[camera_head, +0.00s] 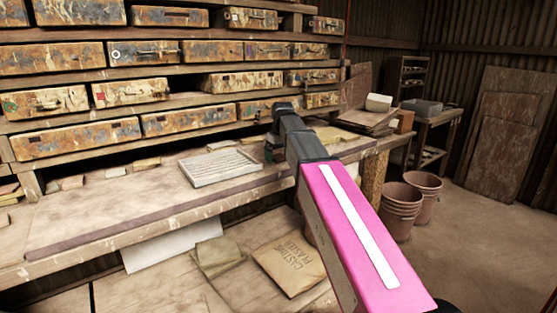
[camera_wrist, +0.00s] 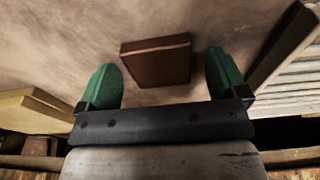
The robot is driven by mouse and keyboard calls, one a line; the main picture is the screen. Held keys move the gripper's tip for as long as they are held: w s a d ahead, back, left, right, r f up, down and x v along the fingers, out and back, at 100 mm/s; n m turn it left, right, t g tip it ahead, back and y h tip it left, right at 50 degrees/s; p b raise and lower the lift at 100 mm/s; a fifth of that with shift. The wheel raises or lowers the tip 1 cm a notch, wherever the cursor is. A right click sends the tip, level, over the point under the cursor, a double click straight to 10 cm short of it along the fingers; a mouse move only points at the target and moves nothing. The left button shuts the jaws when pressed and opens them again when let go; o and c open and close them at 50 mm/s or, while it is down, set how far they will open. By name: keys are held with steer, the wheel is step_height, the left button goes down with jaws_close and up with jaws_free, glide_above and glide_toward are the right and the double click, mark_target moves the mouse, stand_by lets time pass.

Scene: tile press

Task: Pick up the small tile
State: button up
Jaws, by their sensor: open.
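A small brown square tile (camera_wrist: 158,60) lies on the pale workbench in the wrist view. My gripper (camera_wrist: 163,75) is open, with its two green fingers on either side of the tile's place in the picture. The tile shows between and slightly beyond the fingertips, with clear gaps to both, and nothing is held. In the head view my gripper (camera_head: 274,148) is over the bench, mostly hidden behind my own arm. The tile cannot be made out in the head view.
A pale slatted tray (camera_head: 219,167) lies on the workbench (camera_head: 120,205), left of my gripper; its edge shows at right in the wrist view (camera_wrist: 290,75). Yellowish blocks (camera_wrist: 35,110) are at left there. Shelves of worn boxes (camera_head: 80,137) stand behind the bench.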

steer(key=c, duration=1)
steer(key=shift+r, duration=0.15)
steer(key=shift+c, duration=0.2)
